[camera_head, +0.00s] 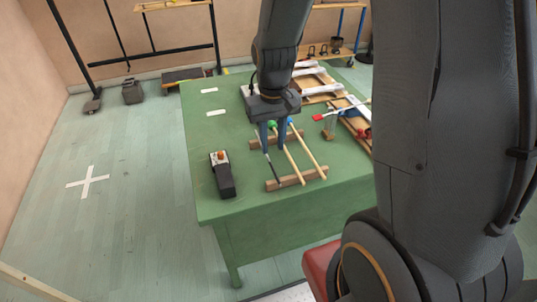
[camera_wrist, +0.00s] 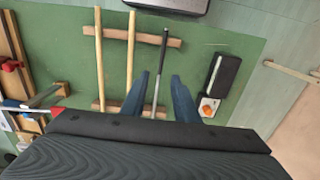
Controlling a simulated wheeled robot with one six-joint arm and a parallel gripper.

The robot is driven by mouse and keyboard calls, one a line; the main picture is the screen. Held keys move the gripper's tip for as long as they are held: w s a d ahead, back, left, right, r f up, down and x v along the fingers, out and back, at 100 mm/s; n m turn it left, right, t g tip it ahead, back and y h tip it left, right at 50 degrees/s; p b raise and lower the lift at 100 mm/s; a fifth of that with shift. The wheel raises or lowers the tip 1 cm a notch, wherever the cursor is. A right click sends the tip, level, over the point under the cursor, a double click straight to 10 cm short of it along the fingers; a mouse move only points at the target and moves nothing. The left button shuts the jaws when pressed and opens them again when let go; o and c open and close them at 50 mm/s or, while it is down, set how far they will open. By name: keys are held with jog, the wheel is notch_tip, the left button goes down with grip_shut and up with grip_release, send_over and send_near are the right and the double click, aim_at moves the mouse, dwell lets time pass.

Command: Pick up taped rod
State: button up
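The taped rod is a thin metal rod with a black-wrapped end (camera_wrist: 162,50); in the head view its dark end (camera_head: 272,172) shows near the front wooden bar. It lies across two wooden bars on the green table. My gripper (camera_wrist: 160,78) has two blue fingers, open and pointing down, one on each side of the rod in the wrist view. In the head view the gripper (camera_head: 273,150) is over the left part of the rack. I see gaps between the rod and both fingers. The exact fingertip height is unclear, and the gripper hides part of the rod.
Two pale wooden mallet sticks (camera_wrist: 115,60) lie beside the rod, with green and blue heads in the head view. The front bar (camera_head: 297,180) is near the table edge. A black box with an orange knob (camera_head: 222,178) stands left.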

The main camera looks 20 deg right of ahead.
aim_at(271, 164)
jog(key=shift+w+f+p, duration=0.2)
jog(key=shift+f+p, duration=0.2)
jog(key=shift+f, duration=1.4)
jog(key=shift+w+f+p, duration=0.15)
jog(key=shift+f+p, duration=0.25)
jog(key=shift+f, duration=1.35)
grip_shut()
